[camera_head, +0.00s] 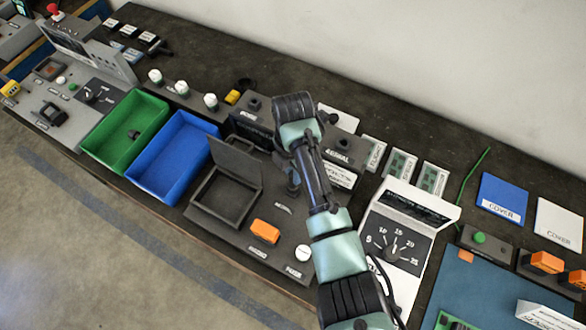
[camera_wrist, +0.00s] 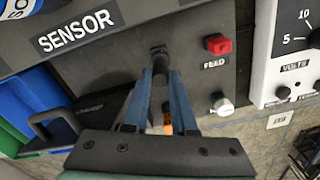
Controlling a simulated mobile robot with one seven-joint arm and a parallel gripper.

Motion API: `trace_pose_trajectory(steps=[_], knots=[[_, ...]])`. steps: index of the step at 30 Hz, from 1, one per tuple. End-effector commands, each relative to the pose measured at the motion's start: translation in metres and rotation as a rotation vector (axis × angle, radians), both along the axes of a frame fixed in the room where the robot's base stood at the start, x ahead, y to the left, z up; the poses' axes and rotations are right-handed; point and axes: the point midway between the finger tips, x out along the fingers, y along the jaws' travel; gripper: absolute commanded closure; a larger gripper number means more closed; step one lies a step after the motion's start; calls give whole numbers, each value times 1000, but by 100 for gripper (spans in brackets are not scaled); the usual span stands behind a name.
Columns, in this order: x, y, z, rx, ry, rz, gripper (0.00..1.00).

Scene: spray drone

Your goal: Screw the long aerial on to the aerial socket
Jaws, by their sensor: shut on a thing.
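In the wrist view my gripper (camera_wrist: 160,75) has its two blue fingers closed together on a dark rod (camera_wrist: 158,54), which I take to be the long aerial. The rod shows just past the fingertips, over the dark panel (camera_wrist: 112,72). Its full length is hidden by the fingers and the viewing angle. I cannot make out the aerial socket, nor whether the rod touches it. In the head view my arm covers most of the gripper and of what it holds.
A red FEED button (camera_wrist: 217,44) and a white knob (camera_wrist: 221,104) are to the right.

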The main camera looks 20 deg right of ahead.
Motion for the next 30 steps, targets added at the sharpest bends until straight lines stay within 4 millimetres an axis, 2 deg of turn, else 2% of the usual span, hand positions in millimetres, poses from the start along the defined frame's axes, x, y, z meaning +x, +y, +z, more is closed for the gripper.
trace_pose_trajectory(steps=[10,11,16,26,30], knots=[[0,0,-10,0,-1,0,100],[0,0,-8,0,-1,0,70],[0,0,-8,0,-1,0,40],[0,0,-6,0,-1,0,40],[1,0,7,-1,-4,0,40]])
